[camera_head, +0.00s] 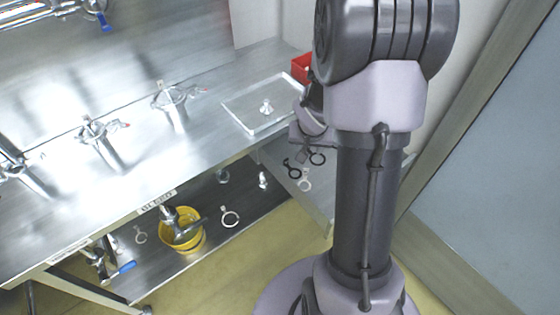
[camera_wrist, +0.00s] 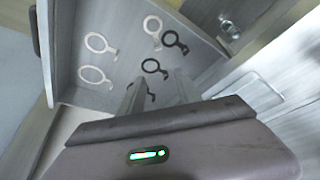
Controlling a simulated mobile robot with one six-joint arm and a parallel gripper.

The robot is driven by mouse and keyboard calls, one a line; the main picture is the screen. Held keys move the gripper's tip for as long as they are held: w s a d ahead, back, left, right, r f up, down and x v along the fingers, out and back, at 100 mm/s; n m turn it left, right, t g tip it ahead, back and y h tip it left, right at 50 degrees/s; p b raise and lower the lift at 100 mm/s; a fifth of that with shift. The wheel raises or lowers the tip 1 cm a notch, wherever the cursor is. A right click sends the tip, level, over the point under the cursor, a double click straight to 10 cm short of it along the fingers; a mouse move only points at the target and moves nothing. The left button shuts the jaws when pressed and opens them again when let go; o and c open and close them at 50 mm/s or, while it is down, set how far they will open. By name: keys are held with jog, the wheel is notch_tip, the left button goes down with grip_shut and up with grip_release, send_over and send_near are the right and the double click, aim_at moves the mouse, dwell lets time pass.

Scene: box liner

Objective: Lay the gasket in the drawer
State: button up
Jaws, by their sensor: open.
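The drawer (camera_head: 322,212) is pulled open under the right end of the steel bench, and it fills the upper left of the wrist view (camera_wrist: 68,60). Several ring gaskets with tabs lie on its floor: pale ones, such as this pale gasket (camera_wrist: 97,51), and dark ones, such as this dark gasket (camera_wrist: 164,68). My gripper (camera_wrist: 160,80) is open, its two fingers pointing into the drawer. One more dark gasket is partly hidden by the fingers; I cannot tell whether it touches them. In the head view my arm hides part of the drawer.
A shallow tray (camera_head: 228,107) with a small metal fitting stands on the bench above, near a red bin (camera_head: 299,66). Pipe fittings with clamps stand along the bench. Floor beside the drawer is clear.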

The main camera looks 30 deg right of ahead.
jog(key=s+a+r+t, duration=0.1)
jog(key=s+a+r, duration=0.2)
jog(key=a+r, duration=0.9)
jog(key=s+a+r+n+y, duration=0.1)
jog(key=s+a+r+y, duration=0.1)
jog(key=s+a+r, duration=0.2)
jog(key=s+a+r+n+t+y, duration=0.1)
jog(key=s+a+r+n+y, duration=0.1)
jog(key=s+a+r, duration=0.3)
jog(key=s+a, duration=0.4)
jog(key=a, duration=0.3)
jog(key=shift+a+r+n+y, duration=0.2)
jog(key=shift+n+y, duration=0.1)
jog(key=shift+y, duration=0.1)
jog(key=shift+s+d, duration=0.1)
